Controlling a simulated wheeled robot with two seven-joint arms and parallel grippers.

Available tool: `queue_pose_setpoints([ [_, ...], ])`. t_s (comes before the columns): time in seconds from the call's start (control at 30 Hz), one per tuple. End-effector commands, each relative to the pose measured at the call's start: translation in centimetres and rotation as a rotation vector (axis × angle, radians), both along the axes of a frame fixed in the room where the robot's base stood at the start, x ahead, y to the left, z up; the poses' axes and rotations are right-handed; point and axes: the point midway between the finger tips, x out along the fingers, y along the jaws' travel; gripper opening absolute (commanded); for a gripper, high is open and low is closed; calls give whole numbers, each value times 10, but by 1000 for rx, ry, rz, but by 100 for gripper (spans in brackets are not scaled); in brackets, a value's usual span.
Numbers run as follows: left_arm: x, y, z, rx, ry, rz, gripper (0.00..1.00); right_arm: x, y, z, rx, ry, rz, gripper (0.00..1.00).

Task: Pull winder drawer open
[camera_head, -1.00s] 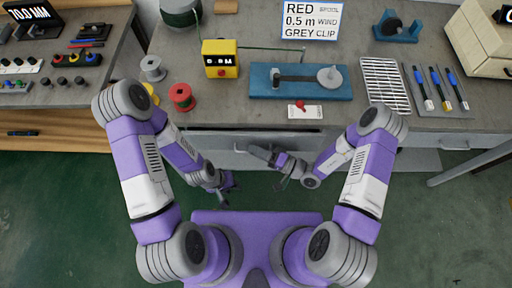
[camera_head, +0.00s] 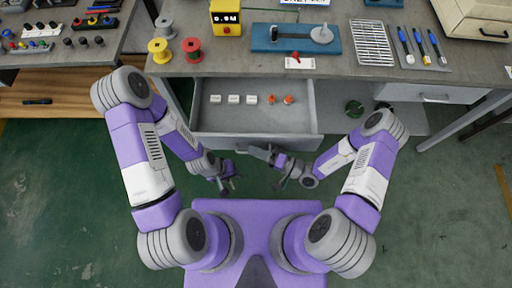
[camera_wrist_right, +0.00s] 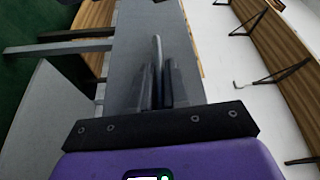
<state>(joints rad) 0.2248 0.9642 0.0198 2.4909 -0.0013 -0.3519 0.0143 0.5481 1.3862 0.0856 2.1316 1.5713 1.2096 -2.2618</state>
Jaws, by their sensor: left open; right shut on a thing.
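The winder drawer (camera_head: 312,108) stands pulled out from under the bench in the head view, its inside open to sight. Three white pieces and two orange-red pieces lie in a row inside it. My right gripper (camera_head: 254,152) is at the middle of the drawer's front, shut on the drawer handle; the handle itself is mostly hidden by the fingers. In the right wrist view its fingers (camera_wrist_right: 160,85) are close together on a thin grey bar. My left gripper (camera_head: 229,184) is open and empty, below and left of the drawer front, apart from it.
On the grey bench (camera_head: 205,66) stand several spools, a yellow device (camera_head: 225,17), a blue winder (camera_head: 290,38), a white rack (camera_head: 372,43) and tools. Another closed drawer (camera_head: 435,94) is at right. Green floor is clear on both sides of me.

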Motion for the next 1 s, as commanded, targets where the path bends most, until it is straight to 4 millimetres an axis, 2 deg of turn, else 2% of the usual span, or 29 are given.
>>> queue_pose_setpoints([
  [0.53, 0, 0, 3, 0, 0, 0, 43, -4, 0, 0, 0, -1, -1, 0],
  [0.57, 0, 0, 3, 0, 0, 0, 43, -4, 0, 0, 0, -1, -1, 16],
  [0.7, 0, 0, 3, 0, 0, 0, 43, -4, 0, 0, 0, -1, -1, 36],
  [1.0, 0, 0, 3, 0, 0, 0, 43, -4, -2, 0, -1, -1, -2, 36],
])
